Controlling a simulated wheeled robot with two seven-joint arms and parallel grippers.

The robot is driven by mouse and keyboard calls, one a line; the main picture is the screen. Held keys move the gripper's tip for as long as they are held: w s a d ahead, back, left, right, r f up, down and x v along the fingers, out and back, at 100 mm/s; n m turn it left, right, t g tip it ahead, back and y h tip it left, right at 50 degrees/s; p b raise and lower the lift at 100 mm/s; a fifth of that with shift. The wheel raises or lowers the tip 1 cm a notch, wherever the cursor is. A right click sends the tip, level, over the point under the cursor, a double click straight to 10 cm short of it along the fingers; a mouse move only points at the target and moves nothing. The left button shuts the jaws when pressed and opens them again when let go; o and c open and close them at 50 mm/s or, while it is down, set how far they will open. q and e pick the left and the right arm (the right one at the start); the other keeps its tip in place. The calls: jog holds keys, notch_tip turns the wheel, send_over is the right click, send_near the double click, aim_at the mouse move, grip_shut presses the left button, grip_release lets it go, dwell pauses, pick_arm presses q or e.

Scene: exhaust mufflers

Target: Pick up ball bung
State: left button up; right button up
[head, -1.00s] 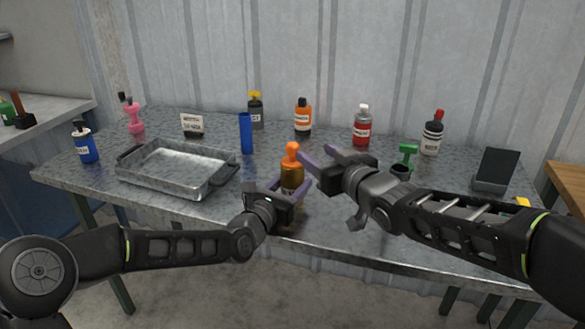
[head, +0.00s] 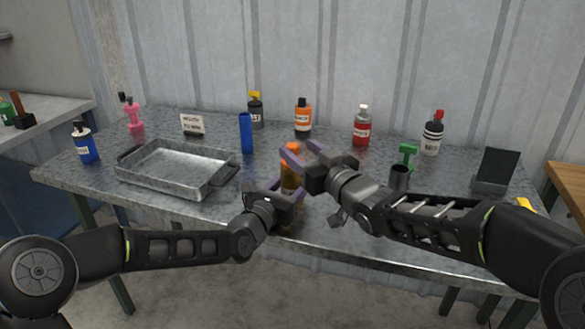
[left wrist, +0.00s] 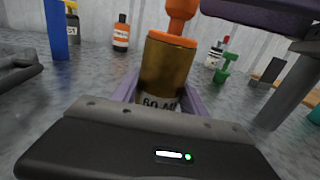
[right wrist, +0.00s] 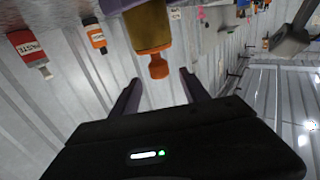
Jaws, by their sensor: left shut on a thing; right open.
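The ball bung (head: 293,148) is orange, with a round knob on a short neck. It sits in the top of an amber jar (head: 287,181), as the left wrist view (left wrist: 180,12) shows. My left gripper (head: 285,195) is shut around the jar's lower part; the jar is upright. My right gripper (head: 301,152) is open beside the bung, its fingers partly hiding it in the head view. In the right wrist view the bung's knob (right wrist: 158,67) lies just beyond and between the open fingertips, apart from them.
A metal tray (head: 130,172) lies left on the table. A blue cylinder (head: 246,133), an orange bottle (head: 303,118) and a red bottle (head: 362,126) stand behind. A grey cup (head: 399,177) and green item (head: 408,155) stand right, near my right arm. A dark stand (head: 497,170) is farther right.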

jog(key=shift+w+a, duration=0.35)
jog(key=shift+w, duration=0.3)
jog(key=shift+w+a, duration=0.1)
jog(key=x, duration=0.5)
jog(key=shift+c, duration=0.4)
grip_shut()
dwell(0.6)
